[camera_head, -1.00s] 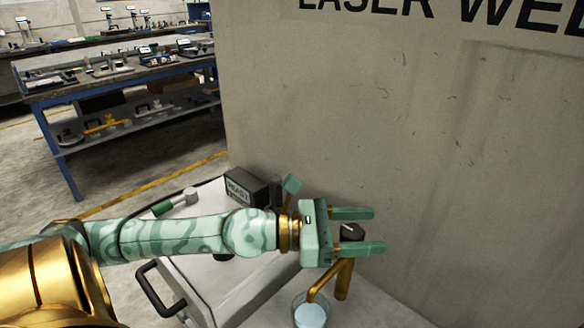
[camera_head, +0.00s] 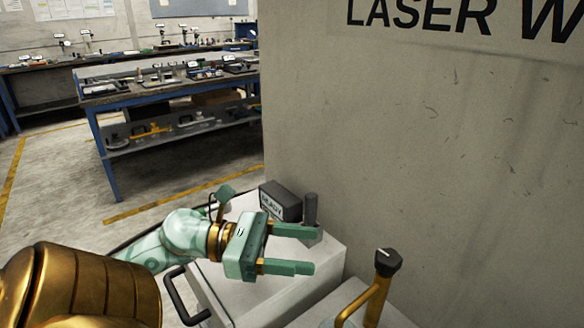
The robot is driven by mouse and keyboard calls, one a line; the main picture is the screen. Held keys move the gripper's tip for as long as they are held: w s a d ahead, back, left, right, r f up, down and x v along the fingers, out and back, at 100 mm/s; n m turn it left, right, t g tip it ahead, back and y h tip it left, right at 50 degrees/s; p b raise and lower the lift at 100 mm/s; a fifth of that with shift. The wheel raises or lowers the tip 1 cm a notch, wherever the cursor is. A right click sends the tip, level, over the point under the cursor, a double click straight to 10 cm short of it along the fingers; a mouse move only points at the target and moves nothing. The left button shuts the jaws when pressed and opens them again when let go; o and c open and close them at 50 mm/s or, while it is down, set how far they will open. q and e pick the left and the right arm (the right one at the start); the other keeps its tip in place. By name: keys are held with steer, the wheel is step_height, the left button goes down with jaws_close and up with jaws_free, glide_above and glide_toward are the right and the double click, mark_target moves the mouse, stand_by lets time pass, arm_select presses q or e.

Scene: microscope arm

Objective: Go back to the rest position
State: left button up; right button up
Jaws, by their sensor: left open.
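My left gripper (camera_head: 304,250), pale green with two flat fingers, is open and empty. It is above a white cabinet with a black handle, its fingers pointing right. Its arm comes in from the left, with a gold joint of mine at the lower left. A gold microscope arm (camera_head: 376,298) with a black knob (camera_head: 388,261) on top stands at the lower right, apart from the fingers. Its lower part is cut off by the picture's bottom edge. My right gripper is not in view.
A black box with a lettered face (camera_head: 281,201) and a dark grey post (camera_head: 311,212) stand just behind the gripper. A large grey panel (camera_head: 430,150) fills the right side. A blue workbench (camera_head: 115,165) with several devices stands at the back left. Open floor lies before it.

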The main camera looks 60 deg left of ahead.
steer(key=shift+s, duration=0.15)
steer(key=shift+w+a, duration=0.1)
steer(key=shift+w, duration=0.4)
